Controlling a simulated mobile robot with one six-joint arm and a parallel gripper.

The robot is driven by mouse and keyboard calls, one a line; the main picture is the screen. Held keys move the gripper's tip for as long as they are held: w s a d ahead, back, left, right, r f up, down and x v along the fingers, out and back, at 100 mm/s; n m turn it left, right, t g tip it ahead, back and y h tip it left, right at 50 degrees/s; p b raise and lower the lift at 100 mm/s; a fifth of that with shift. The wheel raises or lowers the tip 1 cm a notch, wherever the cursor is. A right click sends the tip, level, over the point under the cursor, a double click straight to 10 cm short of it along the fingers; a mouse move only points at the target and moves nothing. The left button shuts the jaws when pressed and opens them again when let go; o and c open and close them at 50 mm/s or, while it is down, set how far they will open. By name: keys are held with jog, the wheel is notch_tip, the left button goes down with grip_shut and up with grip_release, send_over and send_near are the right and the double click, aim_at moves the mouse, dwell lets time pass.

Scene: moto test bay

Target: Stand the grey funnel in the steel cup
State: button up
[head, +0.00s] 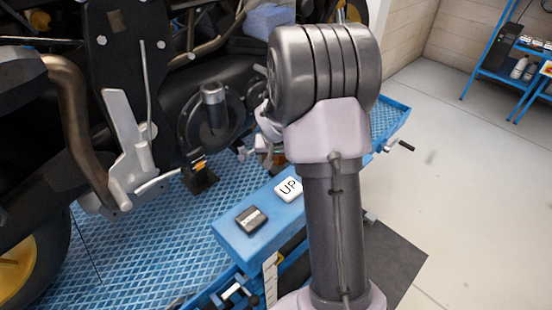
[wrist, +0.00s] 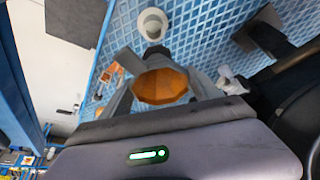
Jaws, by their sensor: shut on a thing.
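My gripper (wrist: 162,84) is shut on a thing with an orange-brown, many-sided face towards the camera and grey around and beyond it. It looks like the grey funnel (wrist: 160,86), but its lower part is hidden. A round, pale cup (wrist: 152,24) with a grey inside, seemingly the steel cup, stands on the blue plate beyond the held thing, apart from it.
A motorbike (head: 110,80) stands at the left on the blue tread plate (head: 130,265). A blue step (head: 262,222) bears a dark box and a white "UP" key (head: 288,189). A small orange-and-white item (wrist: 110,74) lies left of the gripper. Open floor is at the right.

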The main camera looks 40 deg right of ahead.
aim_at(276, 173)
jog(key=shift+f+b, duration=1.85)
jog(key=shift+f, duration=0.9)
jog(key=shift+f+b, duration=0.4)
jog(key=shift+b, duration=0.1)
jog(key=shift+r, duration=0.1)
jog(key=shift+b, duration=0.35)
jog(key=shift+f+b, duration=1)
jog(key=shift+f, duration=0.15)
jog(key=shift+f+b, duration=0.6)
jog(key=shift+b, duration=0.2)
